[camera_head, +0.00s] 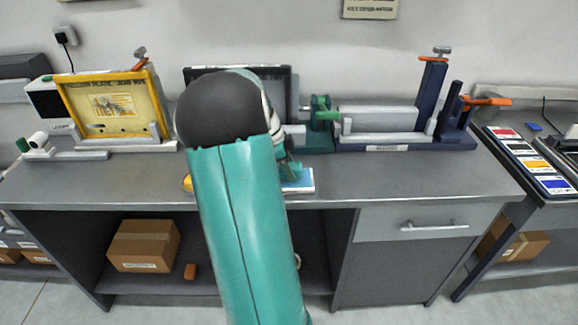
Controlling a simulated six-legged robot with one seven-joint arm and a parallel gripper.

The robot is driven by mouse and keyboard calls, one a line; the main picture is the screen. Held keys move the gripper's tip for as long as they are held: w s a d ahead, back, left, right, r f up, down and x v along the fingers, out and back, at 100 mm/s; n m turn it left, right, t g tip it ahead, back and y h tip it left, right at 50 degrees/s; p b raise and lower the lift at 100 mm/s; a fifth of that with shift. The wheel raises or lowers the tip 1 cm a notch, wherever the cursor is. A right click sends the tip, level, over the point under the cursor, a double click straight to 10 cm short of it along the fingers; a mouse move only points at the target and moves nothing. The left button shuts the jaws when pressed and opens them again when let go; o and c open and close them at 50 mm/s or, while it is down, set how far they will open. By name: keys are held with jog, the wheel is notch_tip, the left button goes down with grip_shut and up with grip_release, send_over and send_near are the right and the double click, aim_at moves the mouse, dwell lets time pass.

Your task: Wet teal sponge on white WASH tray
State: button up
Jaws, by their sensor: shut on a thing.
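My teal arm with a dark round joint fills the middle of the view and hides much of the bench centre. My gripper (290,170) shows only in part, just right of the arm, low over a small white-edged tray (307,187) with a blue surface. It is shut on a small teal thing that looks like the sponge, mostly hidden by the gripper and arm. I cannot tell whether it touches the tray. The tray's lettering cannot be read, and its left part is hidden behind my arm.
A yellow-framed screen (112,104) stands at the left of the grey bench (400,180). A dark panel (240,75) is behind my arm. A navy clamp fixture with a grey roller (380,119) stands at right. The front right bench top is clear.

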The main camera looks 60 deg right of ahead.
jog(key=shift+f, duration=0.6)
dwell(1.3)
jog(key=shift+r, duration=3.6)
